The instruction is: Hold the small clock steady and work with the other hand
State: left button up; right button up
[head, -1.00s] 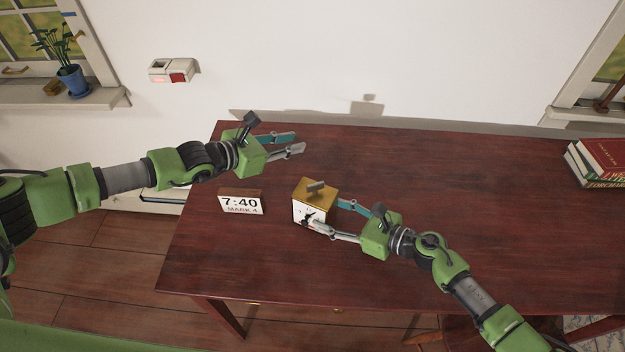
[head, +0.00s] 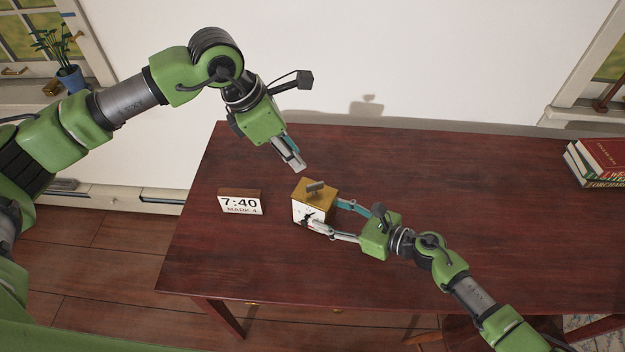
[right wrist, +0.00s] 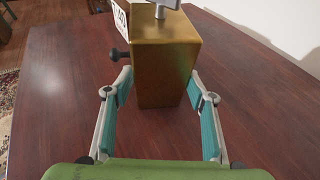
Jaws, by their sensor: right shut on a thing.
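The small clock (head: 316,192) is a box with a gold body, a pale front face and a grey handle on top. It stands upright on the dark red table (head: 450,220). My right gripper (head: 325,216) is shut on it from the right, one finger on each side. In the right wrist view the clock's gold body (right wrist: 165,75) sits between the fingers, and a black knob (right wrist: 118,54) sticks out on its left. My left gripper (head: 291,163) points down just above and behind the clock, apart from it. Its fingers overlap in the picture, so their gap is hidden.
Books (head: 600,162) are stacked at the table's right end. A potted plant (head: 70,75) stands on the left windowsill.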

aim_at(314, 184)
pick_arm(q)
jog(key=x, duration=1.1)
jog(key=shift+s+f, duration=0.1)
jog(key=shift+f, duration=0.35)
grip_shut()
